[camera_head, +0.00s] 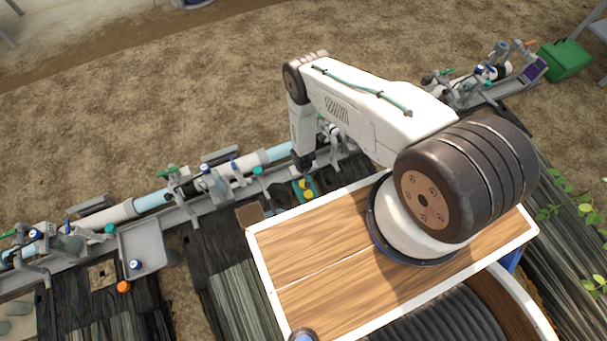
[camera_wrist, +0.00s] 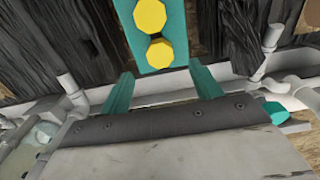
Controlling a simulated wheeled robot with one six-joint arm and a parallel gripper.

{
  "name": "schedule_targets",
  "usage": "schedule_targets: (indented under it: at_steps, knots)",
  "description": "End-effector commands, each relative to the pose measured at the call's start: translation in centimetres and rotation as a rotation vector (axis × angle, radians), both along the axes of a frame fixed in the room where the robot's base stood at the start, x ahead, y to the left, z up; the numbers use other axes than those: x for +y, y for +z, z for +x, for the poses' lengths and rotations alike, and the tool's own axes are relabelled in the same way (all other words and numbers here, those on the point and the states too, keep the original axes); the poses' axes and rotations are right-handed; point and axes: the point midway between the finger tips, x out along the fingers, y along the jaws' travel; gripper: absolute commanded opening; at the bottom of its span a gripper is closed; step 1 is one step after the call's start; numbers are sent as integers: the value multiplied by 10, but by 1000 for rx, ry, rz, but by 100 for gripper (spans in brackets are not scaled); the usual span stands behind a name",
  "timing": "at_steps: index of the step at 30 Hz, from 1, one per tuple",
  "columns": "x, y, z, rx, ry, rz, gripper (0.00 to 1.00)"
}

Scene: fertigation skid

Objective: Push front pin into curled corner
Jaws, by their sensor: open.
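A teal plate (camera_head: 311,183) with two yellow round-headed pieces, perhaps the pins, lies on the dark ground beside the pipe rail. In the wrist view the teal plate (camera_wrist: 176,40) is just beyond my fingertips. The larger yellow head (camera_wrist: 150,15) is farther off, and the smaller yellow head (camera_wrist: 160,53) is nearer, between the finger directions. My gripper (camera_wrist: 161,72) has its two teal fingers apart, with nothing between them. In the head view my gripper (camera_head: 307,168) points down close above the plate and partly hides it. I cannot make out a curled corner.
A grey rail with pipes and valves (camera_head: 150,203) runs along the skid. A grey tray (camera_head: 142,250) and a brown square piece (camera_head: 250,213) sit nearby. A green box (camera_head: 565,58) stands at the far right. Bare soil lies behind the rail.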

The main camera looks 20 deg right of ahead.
Motion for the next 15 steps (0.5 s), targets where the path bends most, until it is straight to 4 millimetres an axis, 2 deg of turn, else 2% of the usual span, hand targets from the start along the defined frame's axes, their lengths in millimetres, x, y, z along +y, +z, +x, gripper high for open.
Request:
schedule_targets:
  at_steps: [3,7,15]
  knots:
    - [0,-21,-1,1,0,0,64]
    - [0,-38,-1,0,0,0,64]
    - [0,-52,0,0,0,0,64]
